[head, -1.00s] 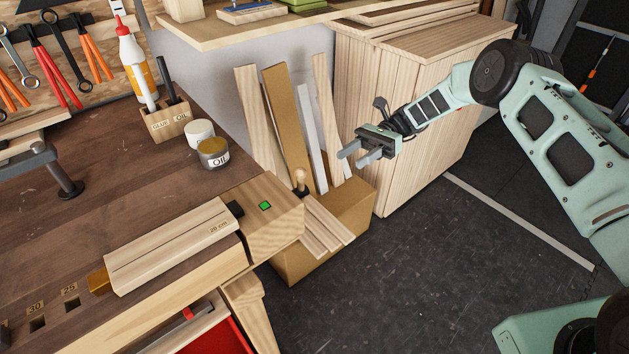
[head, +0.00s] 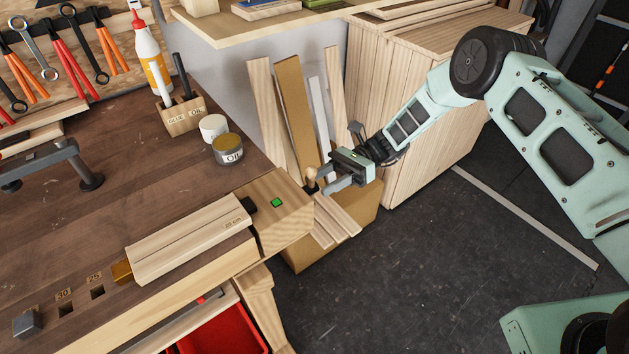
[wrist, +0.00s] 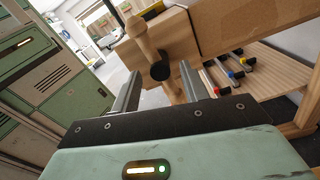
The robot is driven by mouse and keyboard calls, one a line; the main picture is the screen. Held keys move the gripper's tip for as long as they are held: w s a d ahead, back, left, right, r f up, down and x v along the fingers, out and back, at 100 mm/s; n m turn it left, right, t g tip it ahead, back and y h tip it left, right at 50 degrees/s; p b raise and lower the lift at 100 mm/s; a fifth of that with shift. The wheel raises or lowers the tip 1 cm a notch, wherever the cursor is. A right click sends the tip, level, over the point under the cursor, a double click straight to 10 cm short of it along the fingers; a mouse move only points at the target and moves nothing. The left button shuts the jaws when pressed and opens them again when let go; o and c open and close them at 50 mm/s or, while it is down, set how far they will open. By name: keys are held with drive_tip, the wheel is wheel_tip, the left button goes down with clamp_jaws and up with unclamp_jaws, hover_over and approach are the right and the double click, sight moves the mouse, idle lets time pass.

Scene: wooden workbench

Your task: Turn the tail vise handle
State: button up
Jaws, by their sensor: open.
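The tail vise (head: 290,220) is a wooden block with a green light at the bench's right end. Its handle (head: 311,174) is a wooden bar with a rounded knob, beside the block's outer face. In the wrist view the handle (wrist: 146,40) stands tilted and passes a dark round hub (wrist: 160,71); its lower part is partly hidden. My gripper (head: 323,184) is open and empty, close to the handle. In the wrist view the handle shows between the two fingers (wrist: 160,68), but I cannot tell whether it is within their reach.
A pale board (head: 190,240) marked 20 cm lies on the bench against the vise. Upright boards lean in a cardboard box (head: 310,258) beyond the vise. Open floor lies to the right.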

sight(307, 191)
drive_tip(key=shift+x, duration=1.45)
drive_tip(key=shift+c, duration=0.4)
clamp_jaws()
drive_tip(key=shift+n, duration=0.4)
